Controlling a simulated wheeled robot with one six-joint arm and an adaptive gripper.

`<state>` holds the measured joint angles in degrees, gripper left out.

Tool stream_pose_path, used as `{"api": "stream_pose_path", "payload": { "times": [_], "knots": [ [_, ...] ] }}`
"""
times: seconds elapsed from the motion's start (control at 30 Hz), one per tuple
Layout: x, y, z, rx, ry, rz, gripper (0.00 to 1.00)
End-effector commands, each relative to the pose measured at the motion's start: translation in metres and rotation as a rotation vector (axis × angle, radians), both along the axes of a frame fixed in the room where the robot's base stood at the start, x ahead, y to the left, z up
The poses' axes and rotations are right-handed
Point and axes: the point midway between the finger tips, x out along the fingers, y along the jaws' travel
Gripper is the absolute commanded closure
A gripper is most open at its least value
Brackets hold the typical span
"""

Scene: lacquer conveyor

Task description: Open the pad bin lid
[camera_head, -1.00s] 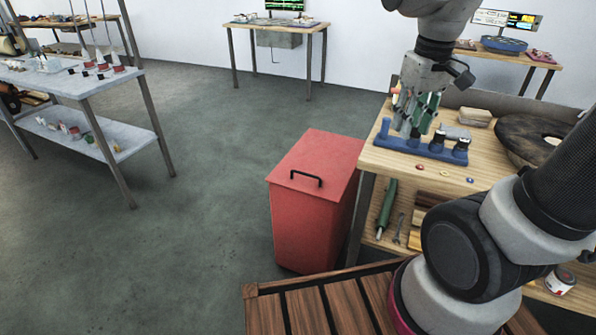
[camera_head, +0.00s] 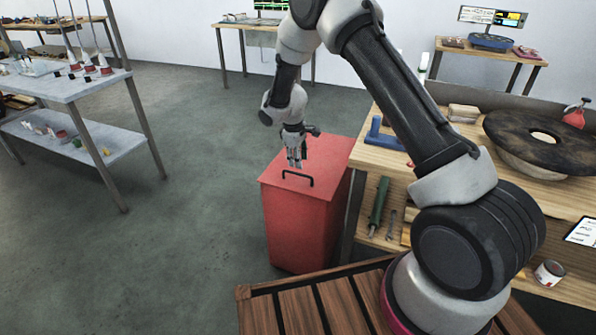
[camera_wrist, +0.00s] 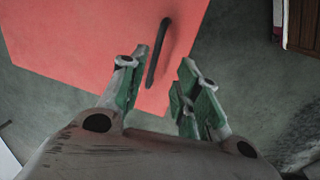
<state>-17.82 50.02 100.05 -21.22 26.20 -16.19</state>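The red pad bin (camera_head: 296,225) stands on the floor left of the wooden workbench. Its flat red lid (camera_head: 325,163) is closed, with a black bar handle (camera_head: 297,176) near its front edge. My gripper (camera_head: 296,163) is above the lid, close to the handle, pointing down. In the wrist view my gripper (camera_wrist: 160,95) is open, with green-padded fingers spread apart. There the handle (camera_wrist: 158,52) lies on the red lid (camera_wrist: 80,40), ahead of the fingers and nearer the left one. I see nothing between the fingertips, and cannot tell any contact with the handle.
The wooden workbench (camera_head: 379,160) is just right of the bin, with a blue rack (camera_head: 385,137) on top and a green tool (camera_head: 378,205) on its shelf. A grey shelf table (camera_head: 62,87) stands at left. The floor (camera_head: 190,200) left of the bin is clear.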

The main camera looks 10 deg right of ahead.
Motion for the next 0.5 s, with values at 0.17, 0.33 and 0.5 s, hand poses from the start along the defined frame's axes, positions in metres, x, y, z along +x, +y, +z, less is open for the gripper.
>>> {"api": "stream_pose_path", "payload": {
  "times": [0.17,0.33,0.5],
  "knots": [
    [0.011,0.001,-0.015,0.006,-0.019,0.029,0.68],
    [0.015,-0.002,-0.044,0.006,-0.019,0.028,0.68],
    [0.019,-0.005,-0.066,0.006,-0.019,0.026,0.68]
  ]
}}
